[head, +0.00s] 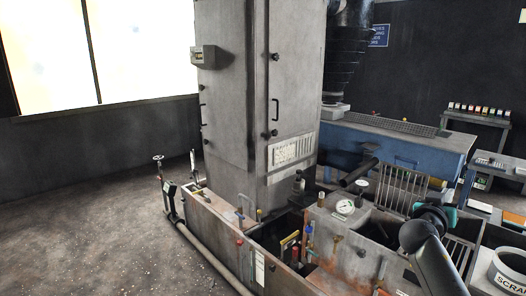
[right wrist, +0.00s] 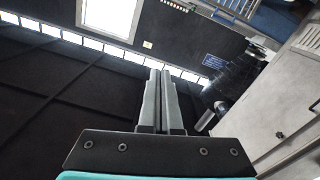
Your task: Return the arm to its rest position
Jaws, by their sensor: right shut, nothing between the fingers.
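My right arm (head: 432,262) comes into the head view from the lower right, a grey link with a dark and teal part at its end. It is in front of the machine's grated section. In the right wrist view my right gripper (right wrist: 160,75) shows two grey parallel fingers pressed together, with nothing between them. The wrist camera looks past the fingers toward the dark ceiling and wall, and no object is near the fingertips. I cannot make out the fingers in the head view. My left gripper is not in view.
A tall grey cabinet (head: 228,100) stands at the centre, with a low tank (head: 215,222) of valves and a gauge (head: 345,207) before it. A blue screen unit (head: 400,149) is behind. A scrap bucket (head: 509,272) is at the lower right. Floor at left is mostly clear.

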